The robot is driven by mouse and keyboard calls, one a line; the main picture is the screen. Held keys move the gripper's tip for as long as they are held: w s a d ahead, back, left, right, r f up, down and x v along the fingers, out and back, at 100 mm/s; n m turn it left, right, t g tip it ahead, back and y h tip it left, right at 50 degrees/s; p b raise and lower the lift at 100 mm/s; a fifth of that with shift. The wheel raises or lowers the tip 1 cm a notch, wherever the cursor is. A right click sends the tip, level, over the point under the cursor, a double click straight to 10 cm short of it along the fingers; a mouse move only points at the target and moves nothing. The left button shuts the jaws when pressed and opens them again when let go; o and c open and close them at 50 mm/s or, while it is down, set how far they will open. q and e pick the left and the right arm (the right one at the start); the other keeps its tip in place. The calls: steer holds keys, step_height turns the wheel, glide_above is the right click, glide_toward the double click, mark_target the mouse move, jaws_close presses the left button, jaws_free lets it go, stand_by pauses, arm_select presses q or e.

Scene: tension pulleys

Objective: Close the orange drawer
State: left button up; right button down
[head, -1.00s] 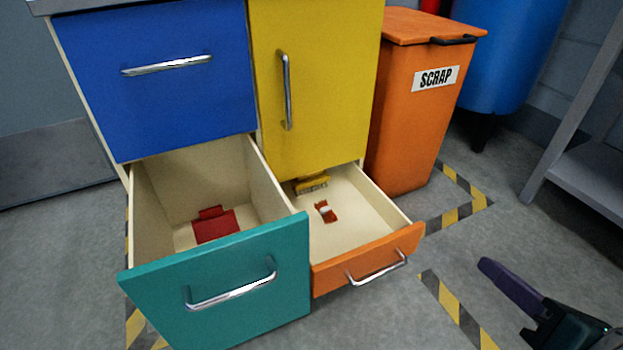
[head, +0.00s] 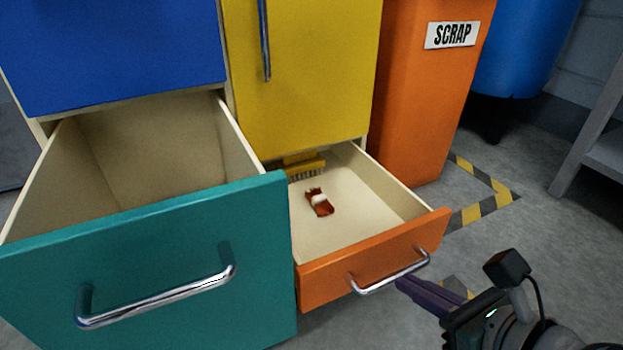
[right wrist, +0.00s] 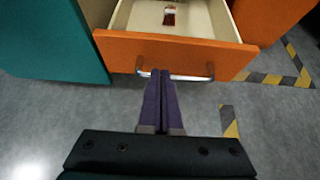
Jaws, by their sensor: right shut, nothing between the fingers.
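The orange drawer (head: 378,257) is open below the yellow cabinet door, with a brush and a small red-brown item inside. Its front and chrome handle (head: 392,273) also show in the right wrist view, the front (right wrist: 180,53) spanning the upper middle. My right gripper (head: 402,284) is shut and empty, its purple fingers pointing at the drawer front just below and beside the handle. In the right wrist view the closed fingertips (right wrist: 160,74) overlap the handle (right wrist: 190,76); I cannot tell whether they touch it. My left gripper is not in view.
The teal drawer (head: 150,270) stands open to the left of the orange one. A blue drawer (head: 110,55) and a yellow door (head: 300,80) are shut above. An orange scrap bin (head: 420,100) stands behind right.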

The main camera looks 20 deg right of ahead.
mark_target(370, 251)
steer(key=w, duration=0.2)
steer(key=w+f+b, duration=0.1)
steer(key=w, duration=0.2)
steer(key=shift+a+f, duration=0.1)
steer(key=shift+f, duration=0.1)
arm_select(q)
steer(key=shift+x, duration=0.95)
arm_select(e)
steer(key=shift+w+a, duration=0.1)
steer(key=shift+w, duration=0.8)
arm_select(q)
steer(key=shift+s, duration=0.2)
